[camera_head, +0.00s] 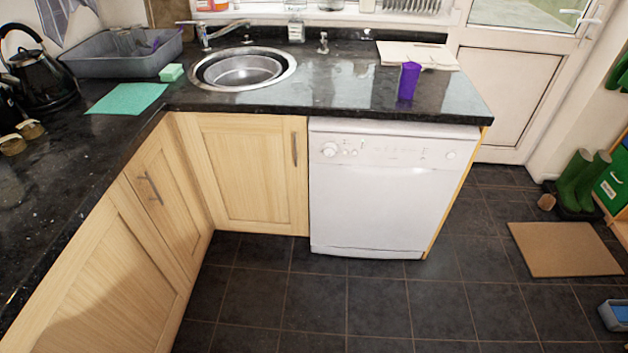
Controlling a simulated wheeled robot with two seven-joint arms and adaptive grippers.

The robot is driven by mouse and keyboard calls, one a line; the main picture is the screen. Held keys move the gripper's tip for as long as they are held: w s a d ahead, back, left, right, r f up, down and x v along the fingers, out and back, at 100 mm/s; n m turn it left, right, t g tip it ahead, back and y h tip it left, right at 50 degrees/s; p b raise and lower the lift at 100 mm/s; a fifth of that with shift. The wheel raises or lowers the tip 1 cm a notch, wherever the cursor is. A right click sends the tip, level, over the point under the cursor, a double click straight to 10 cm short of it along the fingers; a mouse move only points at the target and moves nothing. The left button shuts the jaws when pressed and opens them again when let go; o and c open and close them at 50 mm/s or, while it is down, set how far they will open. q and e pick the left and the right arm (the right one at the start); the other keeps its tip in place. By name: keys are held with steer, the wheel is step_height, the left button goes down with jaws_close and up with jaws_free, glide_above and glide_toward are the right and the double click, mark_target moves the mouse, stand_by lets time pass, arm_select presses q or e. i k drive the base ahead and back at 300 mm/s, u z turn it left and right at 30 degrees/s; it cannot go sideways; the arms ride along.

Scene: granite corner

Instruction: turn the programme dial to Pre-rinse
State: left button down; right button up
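The white dishwasher (385,195) stands under the counter, to the right of the wooden cupboard doors, with its door shut. Its control panel runs along the top front. Neither of my grippers shows in the head view.
A purple cup (408,81) stands on the dark counter (330,88) above the dishwasher, near its front edge. The cupboard door (250,170) left of the dishwasher is shut. The tiled floor (370,310) in front is clear. A brown mat (565,249) and green boots (582,180) are at right.

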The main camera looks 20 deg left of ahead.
mark_target(328, 149)
steer(key=u, duration=1.25)
steer(key=i, duration=1.5)
steer(key=z, duration=0.6)
